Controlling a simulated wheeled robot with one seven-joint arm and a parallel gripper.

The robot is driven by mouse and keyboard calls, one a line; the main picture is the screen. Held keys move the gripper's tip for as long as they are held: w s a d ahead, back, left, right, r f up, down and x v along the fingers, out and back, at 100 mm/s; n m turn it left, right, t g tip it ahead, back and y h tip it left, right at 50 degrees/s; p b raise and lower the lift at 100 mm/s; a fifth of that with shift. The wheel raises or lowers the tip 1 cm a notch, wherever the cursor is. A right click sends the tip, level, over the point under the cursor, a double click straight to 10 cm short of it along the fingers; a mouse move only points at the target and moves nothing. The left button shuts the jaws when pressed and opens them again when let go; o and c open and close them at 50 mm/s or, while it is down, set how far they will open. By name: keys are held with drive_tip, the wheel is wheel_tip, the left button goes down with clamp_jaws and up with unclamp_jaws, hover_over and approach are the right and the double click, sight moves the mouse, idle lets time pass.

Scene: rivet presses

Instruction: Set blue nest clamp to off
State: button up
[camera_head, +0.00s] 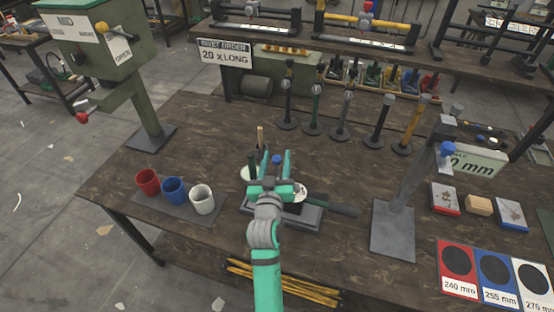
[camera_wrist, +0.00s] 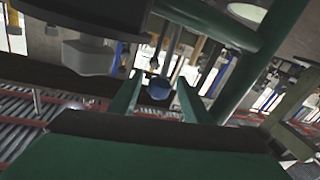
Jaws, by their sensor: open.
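A small blue ball knob (camera_head: 277,159), seemingly the blue nest clamp's handle, shows at a dark fixture (camera_head: 310,214) on the middle of the bench. In the wrist view the blue knob (camera_wrist: 158,88) lies between my two finger tips. My gripper (camera_head: 273,166) is over the fixture, its teal fingers apart on either side of the knob. I cannot tell whether the fingers touch the knob. My wrist and arm hide much of the fixture, so the clamp's setting cannot be told.
Red (camera_head: 148,181), blue (camera_head: 174,189) and white (camera_head: 202,198) cups stand left of the fixture. A dark green post (camera_head: 253,163) is close to my left finger. Several upright hand tools stand behind. A grey press (camera_head: 400,205) with another blue knob (camera_head: 447,149) is at right.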

drive_tip(key=shift+d, duration=0.15)
clamp_jaws()
drive_tip(key=shift+w+d+r, duration=0.15)
drive_tip(key=shift+w+d, duration=0.05)
drive_tip(key=shift+w, duration=0.7)
drive_tip(key=shift+w+d, duration=0.15)
drive_tip(key=shift+w, duration=0.3)
unclamp_jaws()
drive_tip(key=s, duration=0.3)
drive_tip(key=s+a, duration=0.1)
drive_tip(key=s, duration=0.6)
drive_tip(key=shift+a, duration=0.15)
drive_tip(key=shift+s, duration=0.4)
